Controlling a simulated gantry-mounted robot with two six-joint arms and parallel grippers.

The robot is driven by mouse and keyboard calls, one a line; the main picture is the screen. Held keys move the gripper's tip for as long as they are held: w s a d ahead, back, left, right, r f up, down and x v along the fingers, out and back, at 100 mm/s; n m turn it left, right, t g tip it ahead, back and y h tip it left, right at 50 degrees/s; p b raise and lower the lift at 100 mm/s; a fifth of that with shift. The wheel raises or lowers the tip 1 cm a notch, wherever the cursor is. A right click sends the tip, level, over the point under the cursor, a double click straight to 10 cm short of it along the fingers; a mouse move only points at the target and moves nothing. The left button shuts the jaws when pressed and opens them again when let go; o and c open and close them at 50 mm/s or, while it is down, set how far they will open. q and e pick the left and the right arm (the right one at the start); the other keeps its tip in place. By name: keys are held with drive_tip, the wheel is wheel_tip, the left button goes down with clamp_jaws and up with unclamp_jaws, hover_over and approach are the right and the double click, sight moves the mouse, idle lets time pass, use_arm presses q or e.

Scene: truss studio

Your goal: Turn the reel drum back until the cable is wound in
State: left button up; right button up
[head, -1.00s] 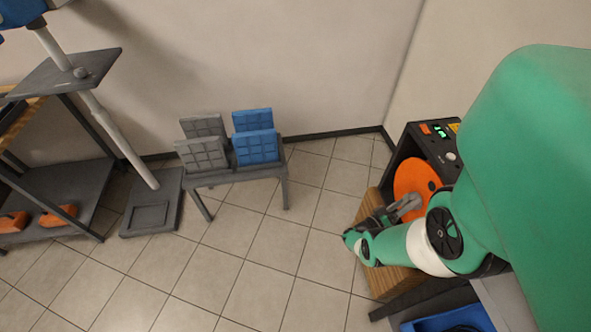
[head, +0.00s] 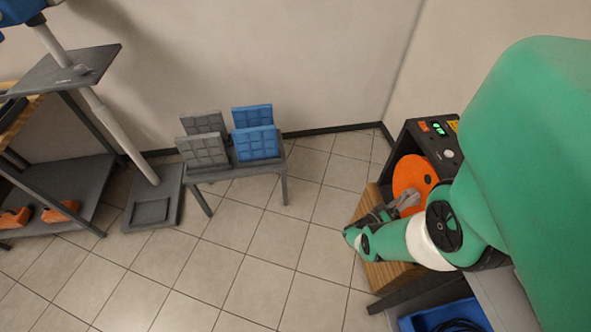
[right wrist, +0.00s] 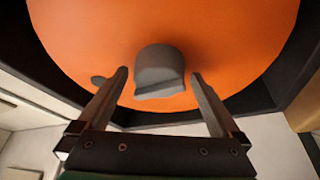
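The reel drum (head: 408,177) is an orange disc inside a dark housing at the right of the head view. In the right wrist view the drum (right wrist: 230,45) fills the upper part, with a grey knob (right wrist: 160,70) standing out from its face. My right gripper (head: 409,199) is at the drum's lower part. In the right wrist view its two fingers (right wrist: 160,75) are apart, one on each side of the knob, with a gap showing at both sides. Dark cable (head: 458,326) lies at the bottom edge of the head view. My left gripper is not in view.
A blue bin (head: 418,320) around the cable is cut off at the bottom. The dark housing's panel (head: 436,131) has lit displays. A small table (head: 235,173) holds grey and blue panels. A dark shelf (head: 75,190) stands at left. The tiled floor between is clear.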

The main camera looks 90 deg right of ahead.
drive_tip(key=shift+w+a, duration=0.2)
drive_tip(key=shift+w, duration=0.3)
drive_tip(key=b+v, duration=0.1)
drive_tip(key=v, duration=0.9)
drive_tip(key=shift+w+a+f+b, duration=0.15)
drive_tip(key=shift+a+b, duration=0.1)
drive_tip(key=shift+b, duration=0.1)
